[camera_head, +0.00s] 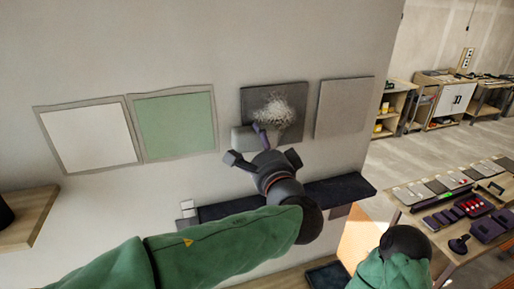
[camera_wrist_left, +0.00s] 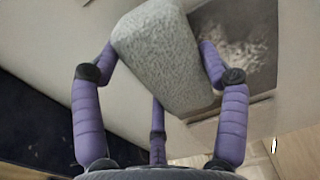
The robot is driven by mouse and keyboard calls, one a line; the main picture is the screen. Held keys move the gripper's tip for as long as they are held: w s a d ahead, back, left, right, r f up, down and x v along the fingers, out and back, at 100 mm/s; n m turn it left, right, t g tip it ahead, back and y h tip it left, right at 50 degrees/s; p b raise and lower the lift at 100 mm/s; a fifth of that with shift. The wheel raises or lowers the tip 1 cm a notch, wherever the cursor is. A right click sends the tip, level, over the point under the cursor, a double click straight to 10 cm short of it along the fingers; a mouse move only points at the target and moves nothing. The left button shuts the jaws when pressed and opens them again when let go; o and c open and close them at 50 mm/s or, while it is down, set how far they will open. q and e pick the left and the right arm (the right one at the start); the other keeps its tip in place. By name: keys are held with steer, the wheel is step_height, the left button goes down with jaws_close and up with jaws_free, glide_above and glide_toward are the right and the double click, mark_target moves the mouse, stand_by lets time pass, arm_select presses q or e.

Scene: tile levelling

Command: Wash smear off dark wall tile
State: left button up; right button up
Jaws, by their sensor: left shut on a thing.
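The dark wall tile (camera_head: 297,127) is on the wall, with a whitish, scratchy-looking smear (camera_head: 277,110) across its middle. My left gripper (camera_head: 259,146) is at the tile's lower left and is shut on a grey sponge-like block (camera_head: 241,139). In the left wrist view the purple fingers of my left gripper (camera_wrist_left: 160,60) hold the rough grey block (camera_wrist_left: 158,45). The smear (camera_wrist_left: 240,55) and dark tile (camera_wrist_left: 262,16) show beyond it to the right. I cannot tell whether the block touches the tile. My right gripper is not in view.
A white tile (camera_head: 88,140) and green tile (camera_head: 175,125) are at left; a grey tile (camera_head: 343,107) is at right. A dark shelf (camera_head: 338,190) juts out below. A table (camera_head: 455,225) with tools stands right. A wooden shelf (camera_head: 28,215) is far left.

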arm_select(q)
steer(key=shift+w+a, duration=0.15)
steer(key=shift+w, duration=0.35)
